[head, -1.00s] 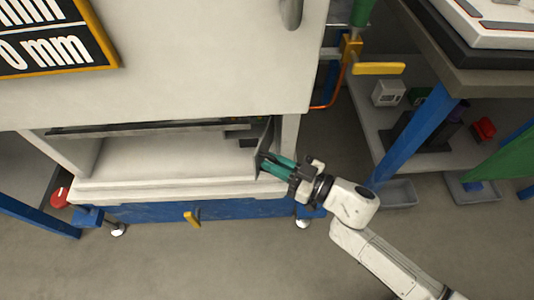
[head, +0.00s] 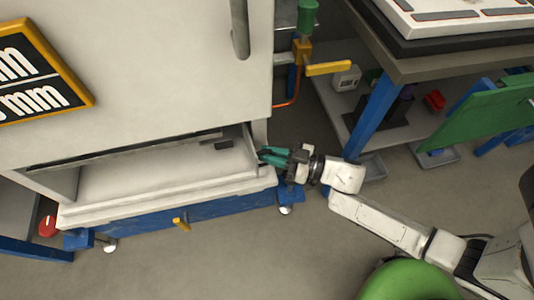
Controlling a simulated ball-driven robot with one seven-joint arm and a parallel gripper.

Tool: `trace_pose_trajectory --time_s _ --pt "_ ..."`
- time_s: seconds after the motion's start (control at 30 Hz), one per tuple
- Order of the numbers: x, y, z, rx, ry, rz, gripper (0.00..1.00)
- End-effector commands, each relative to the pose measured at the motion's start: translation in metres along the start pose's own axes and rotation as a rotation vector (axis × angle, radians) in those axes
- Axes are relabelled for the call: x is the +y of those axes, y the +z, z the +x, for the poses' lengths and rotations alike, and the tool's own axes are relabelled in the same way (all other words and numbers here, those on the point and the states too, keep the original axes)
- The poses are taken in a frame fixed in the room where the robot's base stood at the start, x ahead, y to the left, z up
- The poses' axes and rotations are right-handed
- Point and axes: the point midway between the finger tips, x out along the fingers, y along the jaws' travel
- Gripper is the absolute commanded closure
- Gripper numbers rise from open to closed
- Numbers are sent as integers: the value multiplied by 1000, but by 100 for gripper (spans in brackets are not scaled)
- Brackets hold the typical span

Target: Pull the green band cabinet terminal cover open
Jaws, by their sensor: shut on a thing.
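The large pale cabinet (head: 150,90) fills the upper left of the head view. Its low, wide opening (head: 150,160) has a light shelf inside, and no green band shows on the visible part. A thin grey panel (head: 249,146), apparently the terminal cover, stands at the right end of the opening, seen nearly edge-on. My gripper (head: 264,156), with teal fingers, reaches from the right and is shut on the panel's outer edge. The fingers hide the exact place of contact.
A blue base with a yellow lever (head: 181,224) runs under the cabinet. A yellow-handled valve (head: 327,68) and orange hose are above my gripper. A workbench with a blue leg (head: 374,115) and a green panel (head: 480,112) stand right.

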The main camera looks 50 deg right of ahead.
Motion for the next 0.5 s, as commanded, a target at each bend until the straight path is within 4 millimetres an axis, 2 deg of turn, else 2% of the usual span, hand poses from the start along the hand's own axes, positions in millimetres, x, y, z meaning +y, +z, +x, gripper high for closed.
trace_pose_trajectory --time_s 0.43,0.47,0.5 --pt "2 2 -1 -6 5 0 100" --pt "2 2 -1 -6 5 0 83" --pt "2 2 -1 -5 5 0 79"
